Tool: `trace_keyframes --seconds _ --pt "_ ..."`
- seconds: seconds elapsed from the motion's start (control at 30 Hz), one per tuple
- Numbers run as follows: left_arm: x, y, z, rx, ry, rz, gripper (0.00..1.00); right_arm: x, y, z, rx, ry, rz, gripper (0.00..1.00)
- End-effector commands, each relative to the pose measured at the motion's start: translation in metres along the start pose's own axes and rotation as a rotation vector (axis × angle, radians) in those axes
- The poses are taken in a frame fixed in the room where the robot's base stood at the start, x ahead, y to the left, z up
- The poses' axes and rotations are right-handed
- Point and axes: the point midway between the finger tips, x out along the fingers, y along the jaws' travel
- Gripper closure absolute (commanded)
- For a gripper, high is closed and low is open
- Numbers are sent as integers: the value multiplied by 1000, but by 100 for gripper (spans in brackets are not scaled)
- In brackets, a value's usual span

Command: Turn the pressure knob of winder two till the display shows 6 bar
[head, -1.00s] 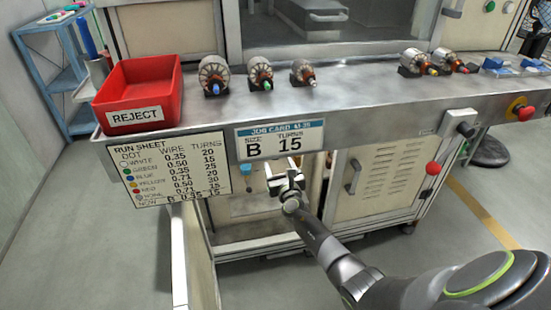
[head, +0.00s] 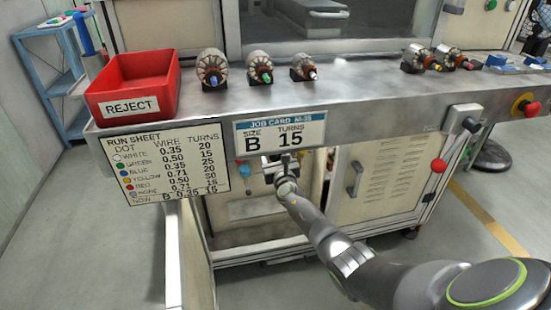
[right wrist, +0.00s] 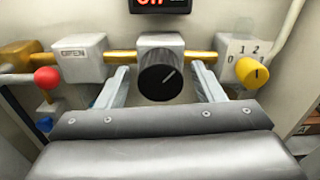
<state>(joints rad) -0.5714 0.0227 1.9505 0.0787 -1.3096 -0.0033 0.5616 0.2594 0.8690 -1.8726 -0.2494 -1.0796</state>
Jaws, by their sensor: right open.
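The black pressure knob (right wrist: 160,82) sits on a grey block in the middle of the right wrist view. Its white pointer line slants to the upper right. My right gripper (right wrist: 165,88) is open, with one finger on each side of the knob; I cannot tell whether either touches it. In the head view my right gripper (head: 284,172) reaches into the space under the bench, and the knob cannot be made out there. The display (right wrist: 161,4) above the knob has red characters, cut off by the top edge and not readable. My left gripper is not in view.
A yellow selector knob (right wrist: 252,73) marked 0, 1, 2 is right of the black knob. A block labelled OPEN (right wrist: 78,56) and a red ball knob (right wrist: 47,78) are left. The job card (head: 280,135) hangs just above my right gripper.

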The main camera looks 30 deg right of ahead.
Motion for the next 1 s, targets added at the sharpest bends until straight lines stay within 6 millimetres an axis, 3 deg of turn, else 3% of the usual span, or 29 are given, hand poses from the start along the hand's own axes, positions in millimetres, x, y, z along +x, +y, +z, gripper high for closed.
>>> trace_keyframes --seconds 0.27,0.6,1.0 --pt "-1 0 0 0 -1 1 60 0 0 0 0 0 0 40" --pt "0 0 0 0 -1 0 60 0 0 0 0 0 0 83" --pt "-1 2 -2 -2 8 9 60 0 0 -2 84 1 -1 83"
